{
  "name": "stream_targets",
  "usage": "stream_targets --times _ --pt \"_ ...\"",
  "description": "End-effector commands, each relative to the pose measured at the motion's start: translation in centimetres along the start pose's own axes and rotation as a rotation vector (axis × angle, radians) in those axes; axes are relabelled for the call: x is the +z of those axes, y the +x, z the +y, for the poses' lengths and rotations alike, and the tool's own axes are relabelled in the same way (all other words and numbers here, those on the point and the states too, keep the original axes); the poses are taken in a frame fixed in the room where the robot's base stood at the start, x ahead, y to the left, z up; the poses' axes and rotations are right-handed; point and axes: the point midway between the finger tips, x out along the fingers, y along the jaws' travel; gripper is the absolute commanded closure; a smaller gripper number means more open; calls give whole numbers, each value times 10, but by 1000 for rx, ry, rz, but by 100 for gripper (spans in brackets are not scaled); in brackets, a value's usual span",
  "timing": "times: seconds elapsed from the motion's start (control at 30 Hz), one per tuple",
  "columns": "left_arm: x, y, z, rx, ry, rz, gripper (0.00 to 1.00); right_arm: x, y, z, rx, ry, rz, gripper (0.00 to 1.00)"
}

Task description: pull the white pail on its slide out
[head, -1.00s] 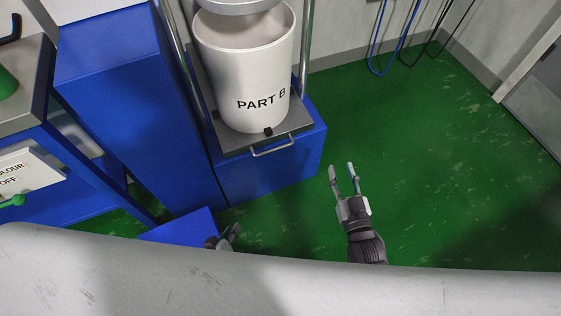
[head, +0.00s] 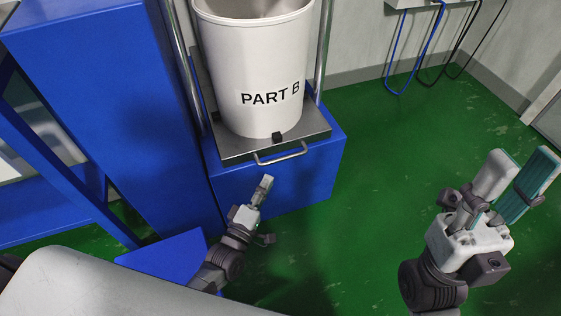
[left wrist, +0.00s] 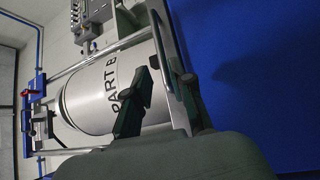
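The white pail (head: 258,80), marked PART B, stands upright on a grey metal slide (head: 235,148) over a blue base. A bar handle (head: 281,156) runs along the slide's front edge. My left gripper (head: 266,184) is just below and in front of the handle, apart from it in the head view, its fingers partly overlapping there. In the left wrist view its dark fingers (left wrist: 164,82) are spread with a gap between them. The pail (left wrist: 108,92) lies sideways beyond them. My right gripper (head: 521,157) is open and empty over the floor at the right.
A tall blue cabinet (head: 105,95) stands left of the pail. Metal posts (head: 323,50) rise beside the pail. A low blue block (head: 165,255) is at lower left. Blue and black cables (head: 392,72) hang on the back wall. The green floor (head: 380,160) right of the base is clear.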

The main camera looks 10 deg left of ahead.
Motion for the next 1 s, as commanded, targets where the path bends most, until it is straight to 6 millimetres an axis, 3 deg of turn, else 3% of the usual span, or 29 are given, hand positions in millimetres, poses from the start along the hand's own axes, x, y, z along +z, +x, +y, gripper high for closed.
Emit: stream_targets --times 0.2,0.4,0.6,0.87,1.0 --pt "0 49 -3 3 2 2 77 4 3 0 -18 -6 46 63" --pt "0 78 -3 0 2 0 77 5 9 0 -30 -10 74 63" --pt "0 89 -2 -2 2 0 77 6 12 0 -35 -12 84 63" --pt "0 90 -1 -3 3 0 77 6 13 -1 -36 -12 84 63" --pt "0 90 -1 -3 3 0 100 6 13 -1 -36 -12 84 63"
